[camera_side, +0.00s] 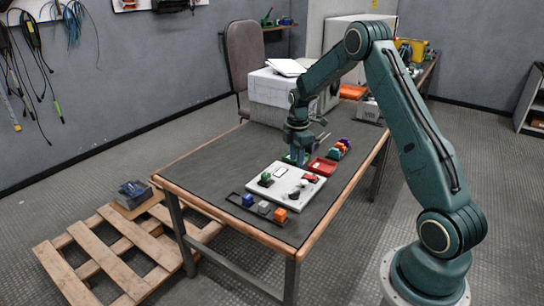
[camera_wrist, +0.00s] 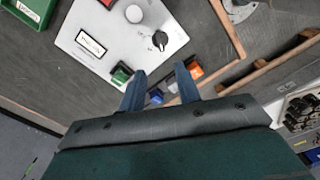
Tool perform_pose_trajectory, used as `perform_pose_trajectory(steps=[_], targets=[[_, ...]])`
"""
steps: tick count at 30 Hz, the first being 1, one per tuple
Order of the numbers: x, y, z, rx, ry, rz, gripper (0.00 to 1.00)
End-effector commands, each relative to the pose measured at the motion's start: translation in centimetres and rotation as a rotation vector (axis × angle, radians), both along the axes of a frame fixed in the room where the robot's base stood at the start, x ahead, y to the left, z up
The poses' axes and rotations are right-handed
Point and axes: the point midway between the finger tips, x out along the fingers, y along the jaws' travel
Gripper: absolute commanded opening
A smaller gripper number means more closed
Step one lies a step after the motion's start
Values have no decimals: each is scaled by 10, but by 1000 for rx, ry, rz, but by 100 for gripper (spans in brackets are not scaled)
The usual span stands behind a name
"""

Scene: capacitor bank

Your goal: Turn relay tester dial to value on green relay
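The relay tester is a pale panel (camera_side: 291,191) on the table, also in the wrist view (camera_wrist: 92,22). The green relay (camera_side: 265,179) sits at the panel's left end; its top also shows in the wrist view (camera_wrist: 121,75). The tester's dial, a black knob with a pointer (camera_wrist: 160,40), is on the panel, with small marks around it too small to read. A small display (camera_wrist: 91,44) has dark characters I cannot read. My gripper (camera_side: 299,158) is above the table behind the panel, pointing down. Its blue-grey fingers (camera_wrist: 160,80) are apart and empty in the wrist view.
A dark tray (camera_side: 236,197) holds blue, grey and orange relays in front of the panel. A red tray (camera_side: 321,167) and a rack of coloured relays (camera_side: 340,149) stand to the right. A green tray (camera_wrist: 31,9) is partly in the wrist view. Bare table lies left.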

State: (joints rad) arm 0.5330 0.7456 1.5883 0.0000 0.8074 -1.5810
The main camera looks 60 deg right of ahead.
Motion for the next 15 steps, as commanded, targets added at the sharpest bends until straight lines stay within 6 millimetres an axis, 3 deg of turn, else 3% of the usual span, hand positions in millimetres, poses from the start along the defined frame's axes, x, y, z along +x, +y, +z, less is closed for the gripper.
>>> perform_pose_trajectory(steps=[8, 15], targets=[[-1, 1, -23, 2, 3, -1, 33], [-1, 1, -57, 2, 3, -1, 33]])
